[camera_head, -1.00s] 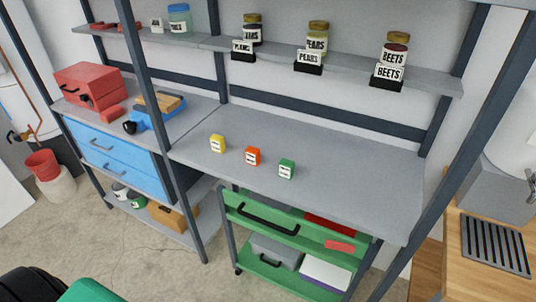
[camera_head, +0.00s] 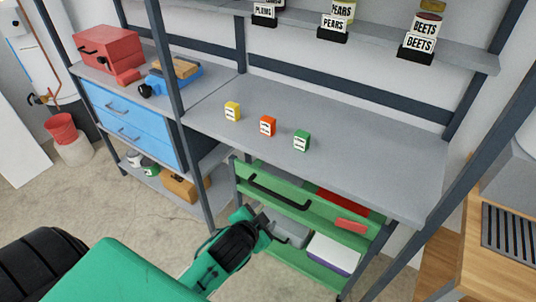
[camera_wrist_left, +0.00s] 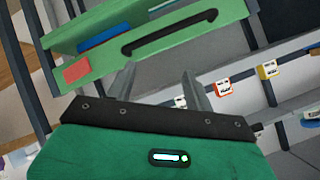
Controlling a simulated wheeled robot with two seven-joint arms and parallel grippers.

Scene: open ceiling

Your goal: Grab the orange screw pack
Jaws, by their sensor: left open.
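The orange screw pack (camera_head: 267,126) stands upright on the grey workbench top, between a yellow pack (camera_head: 232,111) on its left and a green pack (camera_head: 302,140) on its right. In the left wrist view the orange pack (camera_wrist_left: 223,88) shows at the right, beside the yellow pack (camera_wrist_left: 267,70). My left gripper (camera_head: 270,227) is below the bench top, in front of the green cart, apart from the packs. In the left wrist view its two fingers (camera_wrist_left: 158,82) stand apart with nothing between them. My right gripper is out of view.
The green cart (camera_head: 290,195) with a black handle stands under the bench. A shelf (camera_head: 380,47) with jars and name signs runs above. A blue drawer unit (camera_head: 120,118) is at left. The bench top (camera_head: 370,160) is clear right of the packs.

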